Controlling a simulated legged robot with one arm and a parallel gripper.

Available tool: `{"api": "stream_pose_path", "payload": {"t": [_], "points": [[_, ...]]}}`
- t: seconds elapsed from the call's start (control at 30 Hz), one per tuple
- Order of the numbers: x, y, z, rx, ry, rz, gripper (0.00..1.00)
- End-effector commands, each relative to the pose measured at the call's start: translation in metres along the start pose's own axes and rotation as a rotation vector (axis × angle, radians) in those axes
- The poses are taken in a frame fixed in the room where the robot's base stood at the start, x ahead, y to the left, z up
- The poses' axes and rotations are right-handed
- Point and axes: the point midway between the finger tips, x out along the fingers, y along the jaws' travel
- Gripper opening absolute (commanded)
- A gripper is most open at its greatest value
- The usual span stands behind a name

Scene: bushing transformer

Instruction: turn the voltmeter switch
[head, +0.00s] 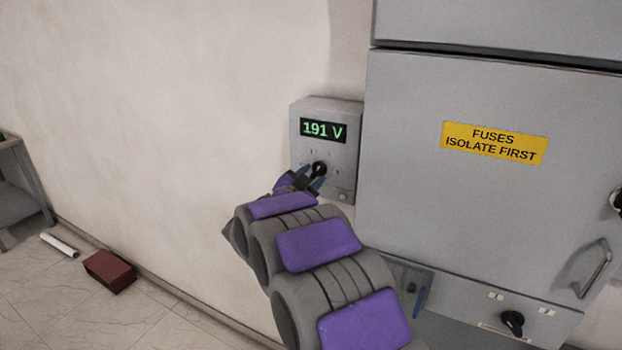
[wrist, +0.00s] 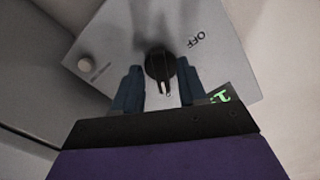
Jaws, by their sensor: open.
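The voltmeter (head: 347,150) is a grey box on the wall, left of the large grey cabinet. Its green display (head: 323,131) reads 191 V. Its black rotary switch (head: 318,169) sits below the display, and in the wrist view the switch (wrist: 159,66) has a pale pointer line facing my gripper. An "OFF" mark (wrist: 194,39) is on the panel beside it. My gripper (wrist: 156,88) is open, with one blue finger on each side of the switch. I cannot tell whether the fingers touch it. In the head view my gripper (head: 309,180) is at the voltmeter's lower front.
The grey cabinet (head: 420,190) with a yellow fuse label (head: 494,142) stands close on the right, with a handle (head: 594,268) and a lower black knob (head: 512,322). A red-brown block (head: 109,271) and a white tube (head: 60,245) lie on the floor at left.

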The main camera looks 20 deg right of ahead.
Motion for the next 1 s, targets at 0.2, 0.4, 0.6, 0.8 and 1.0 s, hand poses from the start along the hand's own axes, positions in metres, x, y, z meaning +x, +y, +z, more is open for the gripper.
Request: {"api": "stream_pose_path", "payload": {"t": [0.2, 0.4, 0.6, 0.8, 1.0], "points": [[0.0038, -0.0003, -0.0009, 0.001, 0.001, -0.001, 0.41], [0.0035, -0.0005, -0.0009, 0.001, 0.001, -0.001, 0.35], [0.0034, -0.0005, -0.0008, 0.001, 0.001, -0.001, 0.16], [0.0033, -0.0005, -0.0007, 0.001, 0.001, -0.001, 0.0], [0.0032, -0.0005, -0.0007, 0.002, 0.0, -0.001, 0.0]]}}
